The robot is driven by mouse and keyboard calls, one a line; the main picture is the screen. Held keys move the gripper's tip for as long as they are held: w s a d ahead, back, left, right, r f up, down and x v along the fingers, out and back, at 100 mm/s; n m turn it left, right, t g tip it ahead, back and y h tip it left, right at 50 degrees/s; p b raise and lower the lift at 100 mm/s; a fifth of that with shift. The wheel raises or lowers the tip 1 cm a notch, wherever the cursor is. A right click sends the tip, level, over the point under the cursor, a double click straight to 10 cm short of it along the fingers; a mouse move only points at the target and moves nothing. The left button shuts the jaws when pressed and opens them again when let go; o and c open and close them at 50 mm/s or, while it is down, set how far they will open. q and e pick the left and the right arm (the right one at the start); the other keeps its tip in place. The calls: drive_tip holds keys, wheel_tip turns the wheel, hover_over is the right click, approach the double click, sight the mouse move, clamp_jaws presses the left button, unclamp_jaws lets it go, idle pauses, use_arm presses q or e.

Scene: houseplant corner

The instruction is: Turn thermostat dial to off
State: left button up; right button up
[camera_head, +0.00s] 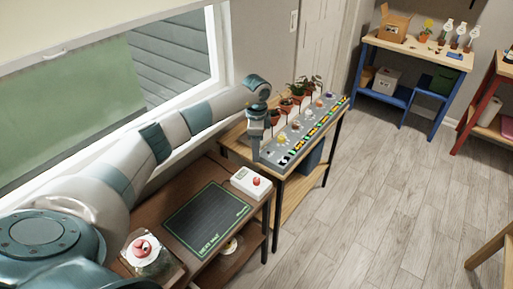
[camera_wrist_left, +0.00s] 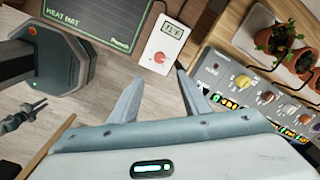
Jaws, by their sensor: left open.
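The thermostat (camera_head: 250,183) is a small white box with a red dial (camera_head: 256,181), at the right end of the brown table beside the heat mat. In the left wrist view the thermostat (camera_wrist_left: 171,38) shows a small display above its red dial (camera_wrist_left: 159,57). I cannot tell the dial's pointer direction or read the display. My left gripper (camera_head: 254,160) points down above and behind the thermostat in the head view. In the wrist view its fingers (camera_wrist_left: 160,76) are apart and empty, with the dial just beyond the tips. They do not appear to touch it. My right gripper is not seen.
The black heat mat (camera_head: 207,218) lies left of the thermostat. A grey panel (camera_head: 305,135) with coloured knobs and several potted plants stands on the adjoining wooden table, close to my gripper. A red-topped item (camera_head: 141,247) sits at the table's near left. The floor (camera_head: 370,190) is clear.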

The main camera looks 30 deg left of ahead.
use_arm(q)
drive_tip(key=shift+r, duration=0.9)
drive_tip(key=shift+d, duration=0.1)
